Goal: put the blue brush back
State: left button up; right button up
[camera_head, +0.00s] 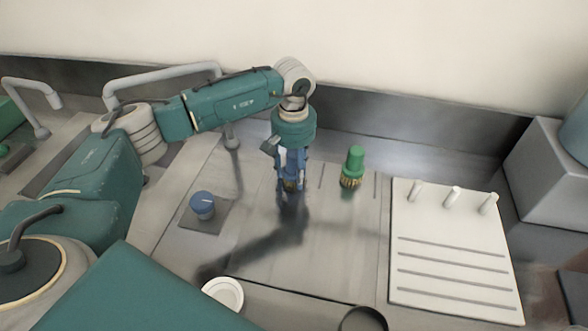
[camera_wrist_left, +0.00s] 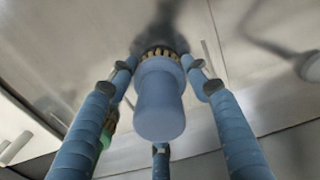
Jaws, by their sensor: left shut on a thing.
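My left gripper (camera_head: 291,180) comes down from above over the middle of the steel worktop, its fingers pointing down. It is shut on the blue brush (camera_wrist_left: 159,105), which sits between the blue fingers in the left wrist view, bristles (camera_wrist_left: 160,52) away from the camera. In the head view the brush is mostly hidden by the fingers; a bit of yellowish bristle (camera_head: 291,186) shows. The brush seems held above the worktop, with a dark shadow below. A green brush (camera_head: 354,167) stands bristles down to the right of the gripper. My right gripper is not in view.
A blue capped cylinder (camera_head: 203,205) stands on a grey square at left. A white board (camera_head: 450,280) with slots and three pegs lies at right. A white round dish (camera_head: 223,292) and a dark ring (camera_head: 363,320) are in front. The worktop between is clear.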

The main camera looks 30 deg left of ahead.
aim_at(293, 154)
pick_arm(q)
jog(key=o, duration=1.1)
jog(key=shift+f, duration=0.1)
jog(key=shift+r, duration=0.25)
jog(key=shift+w+r, duration=0.1)
jog(key=shift+r, duration=0.15)
notch_tip(293, 154, up, 11)
jog(key=shift+r+b, duration=0.15)
jog(key=shift+b, duration=0.75)
jog(key=shift+s, duration=0.2)
